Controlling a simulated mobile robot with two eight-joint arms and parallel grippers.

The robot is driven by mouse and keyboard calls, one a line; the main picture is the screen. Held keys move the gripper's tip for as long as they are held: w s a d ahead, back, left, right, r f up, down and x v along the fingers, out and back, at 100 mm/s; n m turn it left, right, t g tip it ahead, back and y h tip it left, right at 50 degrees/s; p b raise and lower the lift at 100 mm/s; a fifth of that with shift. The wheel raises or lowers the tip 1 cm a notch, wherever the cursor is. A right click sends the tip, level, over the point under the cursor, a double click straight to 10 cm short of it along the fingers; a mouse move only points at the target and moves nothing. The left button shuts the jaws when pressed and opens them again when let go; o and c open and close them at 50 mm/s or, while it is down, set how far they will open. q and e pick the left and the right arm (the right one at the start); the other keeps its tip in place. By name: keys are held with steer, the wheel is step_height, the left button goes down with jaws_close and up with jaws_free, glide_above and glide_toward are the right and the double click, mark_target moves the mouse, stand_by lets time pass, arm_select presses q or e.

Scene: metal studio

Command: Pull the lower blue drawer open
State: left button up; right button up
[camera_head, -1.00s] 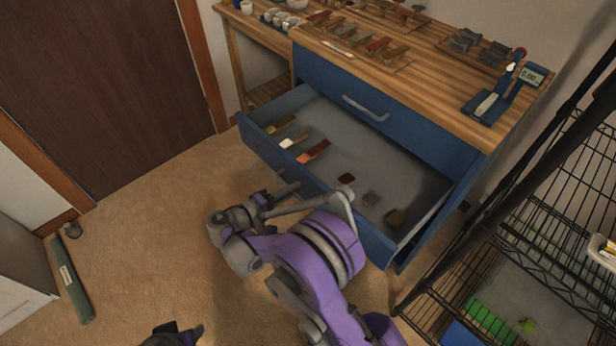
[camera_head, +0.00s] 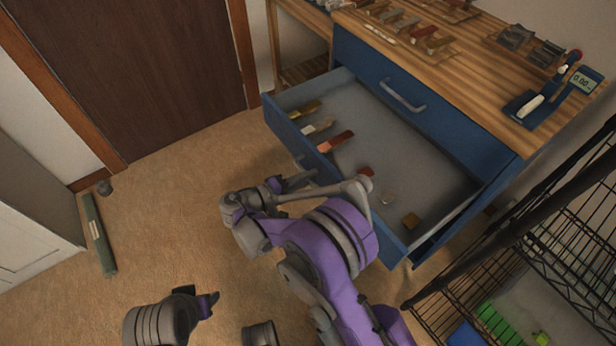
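The lower blue drawer (camera_head: 281,132) of the blue cabinet stands open, its front well out from the cabinet face. I cannot tell whether the fingers are closed on the handle.
The upper drawer, with its metal handle (camera_head: 403,95), is shut. The wooden worktop (camera_head: 470,68) holds block trays and a blue scale-like device (camera_head: 545,100). A black wire rack (camera_head: 560,215) stands close on the right. Carpet (camera_head: 165,225) is clear at left, beside a green object (camera_head: 99,235).

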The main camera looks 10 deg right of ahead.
steer(key=shift+a, duration=0.1)
steer(key=p+v, duration=0.1)
steer(key=v, duration=0.9)
steer(key=shift+s+a+p, duration=0.25)
steer(key=shift+p, duration=0.15)
